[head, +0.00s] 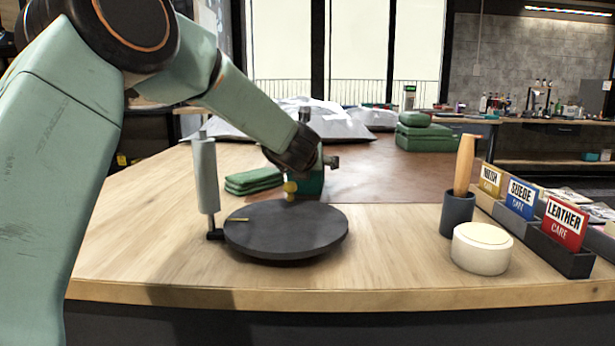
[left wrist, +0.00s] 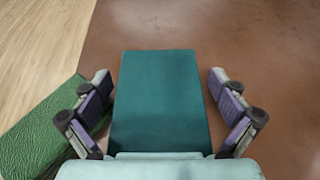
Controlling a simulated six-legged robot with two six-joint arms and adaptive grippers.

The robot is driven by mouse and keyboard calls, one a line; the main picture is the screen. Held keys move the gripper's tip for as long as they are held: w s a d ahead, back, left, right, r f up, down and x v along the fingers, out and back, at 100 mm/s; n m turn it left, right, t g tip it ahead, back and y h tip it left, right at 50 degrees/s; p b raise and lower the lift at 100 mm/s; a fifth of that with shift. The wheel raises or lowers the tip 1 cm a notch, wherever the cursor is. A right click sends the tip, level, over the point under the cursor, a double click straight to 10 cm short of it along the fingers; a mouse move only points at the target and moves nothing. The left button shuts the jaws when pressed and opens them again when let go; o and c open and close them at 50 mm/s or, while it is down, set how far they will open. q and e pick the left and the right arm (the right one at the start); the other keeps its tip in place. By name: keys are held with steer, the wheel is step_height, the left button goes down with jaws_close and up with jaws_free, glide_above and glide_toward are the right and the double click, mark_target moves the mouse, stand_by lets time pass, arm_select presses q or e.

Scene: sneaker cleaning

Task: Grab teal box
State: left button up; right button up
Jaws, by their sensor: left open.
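The teal box (head: 311,186) stands on the table behind the dark round turntable, partly hidden by my left gripper (head: 309,163). In the left wrist view the teal box (left wrist: 160,100) shows its flat top, lying between the two fingers of my left gripper (left wrist: 160,80). The fingers are open, one on each side of the box, with a visible gap on both sides. The box's near end is hidden by the gripper body. My right gripper is not in view.
Folded green cloths (head: 253,180) lie close to the box's left; one shows beside the left finger (left wrist: 40,125). The turntable (head: 286,231) and a grey upright roller (head: 204,175) stand in front. A brush holder (head: 457,214) and round white tub (head: 482,248) are at right.

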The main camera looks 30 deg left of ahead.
arm_select(q)
steer(key=shift+c, duration=0.2)
steer(key=shift+a, duration=0.1)
steer(key=shift+c, duration=0.7)
steer(key=c, duration=1.2)
steer(key=shift+r, duration=0.1)
steer(key=shift+c, duration=0.2)
step_height(320, 180, up, 28)
steer(key=p, duration=1.7)
steer(key=shift+p, duration=0.3)
